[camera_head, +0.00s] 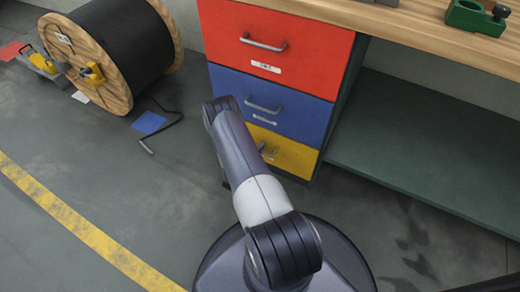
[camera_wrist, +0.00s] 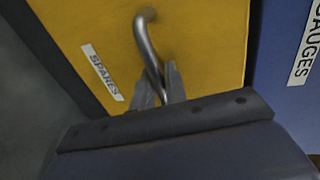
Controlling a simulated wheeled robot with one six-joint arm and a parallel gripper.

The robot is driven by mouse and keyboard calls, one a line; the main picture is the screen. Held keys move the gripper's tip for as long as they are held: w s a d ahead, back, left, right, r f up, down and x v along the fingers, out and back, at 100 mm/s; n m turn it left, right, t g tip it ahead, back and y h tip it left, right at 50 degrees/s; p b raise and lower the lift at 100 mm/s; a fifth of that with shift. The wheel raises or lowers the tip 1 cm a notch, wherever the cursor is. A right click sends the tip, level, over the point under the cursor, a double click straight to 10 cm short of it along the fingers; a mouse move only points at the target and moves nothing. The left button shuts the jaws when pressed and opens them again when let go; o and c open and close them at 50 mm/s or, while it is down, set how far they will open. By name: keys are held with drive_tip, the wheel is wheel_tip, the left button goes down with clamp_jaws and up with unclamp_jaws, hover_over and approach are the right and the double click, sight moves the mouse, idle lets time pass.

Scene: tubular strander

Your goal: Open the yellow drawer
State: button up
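The yellow drawer (camera_head: 292,157) is the lowest of three in the cabinet, under the blue one. Its front looks flush with the blue drawer, so it appears closed. In the wrist view the yellow front (camera_wrist: 215,45) carries a "SPARES" label (camera_wrist: 102,72) and a curved metal handle (camera_wrist: 146,38). My gripper (camera_wrist: 159,78) has one finger on each side of the handle bar, with the bar filling the narrow gap. It looks shut on the handle.
Above are the blue drawer (camera_head: 290,108) and the red drawer (camera_head: 300,55). A green lower shelf (camera_head: 430,150) is right of the cabinet. Floor in front is clear.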

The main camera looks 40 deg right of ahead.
clamp_jaws()
drive_tip(key=shift+a, duration=0.1)
